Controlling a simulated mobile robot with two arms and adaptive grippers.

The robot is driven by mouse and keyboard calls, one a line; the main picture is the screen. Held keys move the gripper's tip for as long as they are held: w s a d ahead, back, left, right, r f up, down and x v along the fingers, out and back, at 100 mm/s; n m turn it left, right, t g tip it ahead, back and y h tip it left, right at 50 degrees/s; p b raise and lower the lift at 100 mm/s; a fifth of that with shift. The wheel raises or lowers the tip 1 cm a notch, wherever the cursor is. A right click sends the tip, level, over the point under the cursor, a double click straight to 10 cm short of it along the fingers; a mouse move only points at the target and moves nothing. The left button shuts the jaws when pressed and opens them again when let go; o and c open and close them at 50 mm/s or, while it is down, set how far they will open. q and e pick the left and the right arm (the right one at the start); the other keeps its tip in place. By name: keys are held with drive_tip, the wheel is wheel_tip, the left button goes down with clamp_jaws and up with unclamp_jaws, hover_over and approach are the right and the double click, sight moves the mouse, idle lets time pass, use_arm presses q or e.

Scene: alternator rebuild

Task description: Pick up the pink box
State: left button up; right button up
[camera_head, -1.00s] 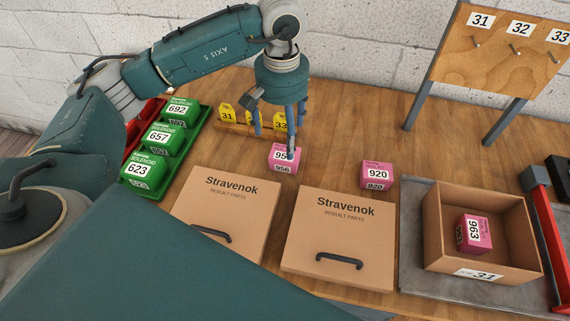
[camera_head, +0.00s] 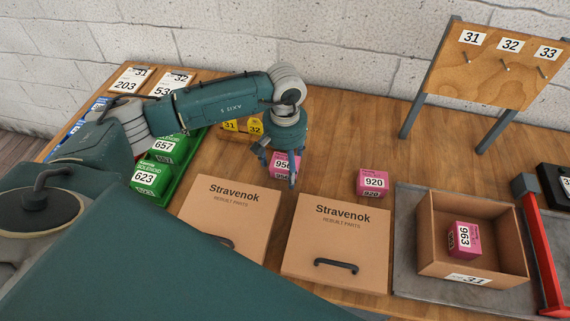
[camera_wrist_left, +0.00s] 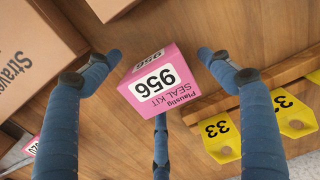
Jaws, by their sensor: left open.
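A pink seal kit box (camera_head: 284,160) labelled 956 stands on the table behind the closed cartons. It also shows in the left wrist view (camera_wrist_left: 159,80). My left gripper (camera_head: 278,168) is open at this box, with its fingers (camera_wrist_left: 160,65) spread around it. I see no clear finger contact. A second pink box (camera_head: 373,182), labelled 920, stands to the right on bare table. A third pink box (camera_head: 464,240), labelled 963, lies in an open carton (camera_head: 427,236) marked 31. My right gripper is not in view.
Two closed Stravenok cartons (camera_head: 228,213) (camera_head: 338,240) stand in front. Yellow numbered tags (camera_head: 230,125) stand in a wooden rack behind the gripper, close to it in the wrist view (camera_wrist_left: 223,139). Green boxes (camera_head: 150,176) sit in a tray at left. A pegboard (camera_head: 490,75) stands at back right.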

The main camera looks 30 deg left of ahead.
use_arm(q)
drive_tip(key=c, duration=1.4)
